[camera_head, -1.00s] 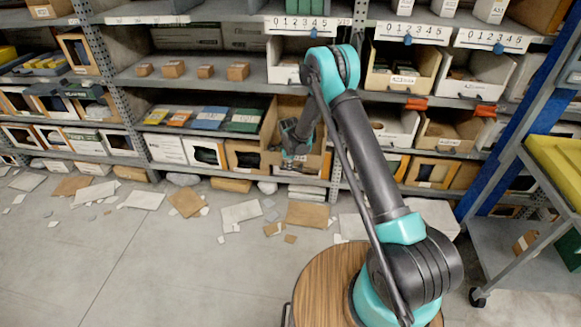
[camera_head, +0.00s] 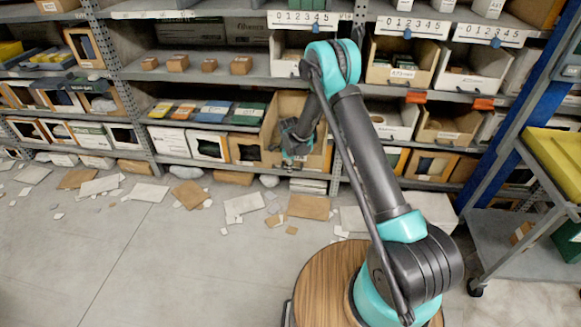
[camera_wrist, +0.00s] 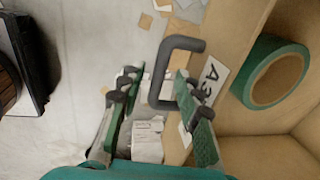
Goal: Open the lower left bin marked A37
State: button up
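A wooden bin (camera_wrist: 235,45) with a dark handle and a label (camera_wrist: 212,78) starting "A3" shows in the wrist view; the label's end is hidden by a finger. A green tape roll (camera_wrist: 270,75) lies inside the bin. In the head view the bin (camera_head: 318,161) is low on the rack, partly hidden by my arm. My gripper (camera_wrist: 155,80) is open, with one finger each side of the bar of the handle (camera_wrist: 157,80). It is not closed on the bar; contact cannot be told. My gripper (camera_head: 290,140) also shows in the head view at the bin's front.
Cardboard and paper scraps (camera_head: 245,205) litter the floor before the rack. Other bins (camera_head: 430,165) flank this one. A grey cart (camera_head: 495,235) with a yellow bin (camera_head: 555,160) stands at the right. Floor at the left front is clear.

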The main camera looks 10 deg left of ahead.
notch_tip(320, 180, up, 12)
jog(key=s, duration=0.2)
dwell(0.6)
jog(key=shift+s, duration=0.1)
jog(key=s+d+r+n+t, duration=0.1)
jog(key=s+d+r+n, duration=0.3)
jog(key=s+d+r, duration=0.4)
jog(key=s+d+r+n, duration=0.4)
jog(key=d+r, duration=0.2)
jog(key=d, duration=0.4)
jog(key=s+d+n, duration=0.5)
jog(key=s+d, duration=0.1)
jog(key=s, duration=0.5)
jog(key=s+d+n+t, duration=0.1)
jog(key=s+d+n, duration=0.4)
jog(key=s, duration=0.6)
jog(key=shift+d, duration=0.4)
